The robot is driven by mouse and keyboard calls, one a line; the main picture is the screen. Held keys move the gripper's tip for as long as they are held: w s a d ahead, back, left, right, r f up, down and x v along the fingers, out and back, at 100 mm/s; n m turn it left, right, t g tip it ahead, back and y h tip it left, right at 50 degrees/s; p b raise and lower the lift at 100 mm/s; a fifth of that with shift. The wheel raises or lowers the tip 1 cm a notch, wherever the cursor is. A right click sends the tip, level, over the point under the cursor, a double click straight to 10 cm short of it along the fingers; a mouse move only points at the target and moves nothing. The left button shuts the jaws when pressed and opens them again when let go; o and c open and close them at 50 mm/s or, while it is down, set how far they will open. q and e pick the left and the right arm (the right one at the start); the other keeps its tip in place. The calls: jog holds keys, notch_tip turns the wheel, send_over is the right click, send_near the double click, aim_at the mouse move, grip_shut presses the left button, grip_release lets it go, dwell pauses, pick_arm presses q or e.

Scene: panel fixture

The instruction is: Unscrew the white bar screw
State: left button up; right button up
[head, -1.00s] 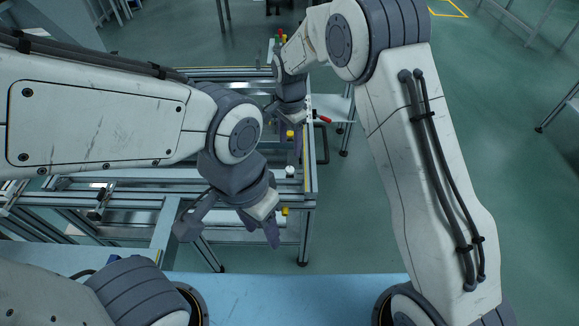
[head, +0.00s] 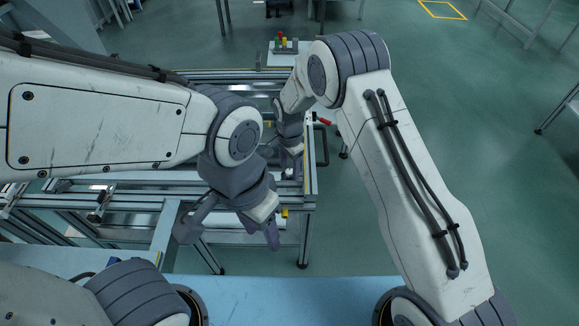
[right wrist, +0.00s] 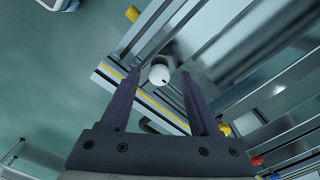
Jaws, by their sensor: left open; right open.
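The white bar screw (right wrist: 159,75) shows in the right wrist view as a round white knob on the frame's rail. It appears between the fingertips of my right gripper (right wrist: 159,78), which is open. I cannot tell whether the fingers reach around it. In the head view my right gripper (head: 291,163) is over the right side of the frame and hides the screw. My left gripper (head: 229,228) is open and empty, with its fingers spread over the near part of the frame.
The aluminium frame (head: 310,180) has several rails. A yellow knob (head: 285,212) sits near its near right corner, and a red handle (head: 323,121) sticks out on the right. Another yellow knob (right wrist: 225,129) and a red part (right wrist: 257,161) show in the right wrist view. Open floor lies to the right.

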grip_shut()
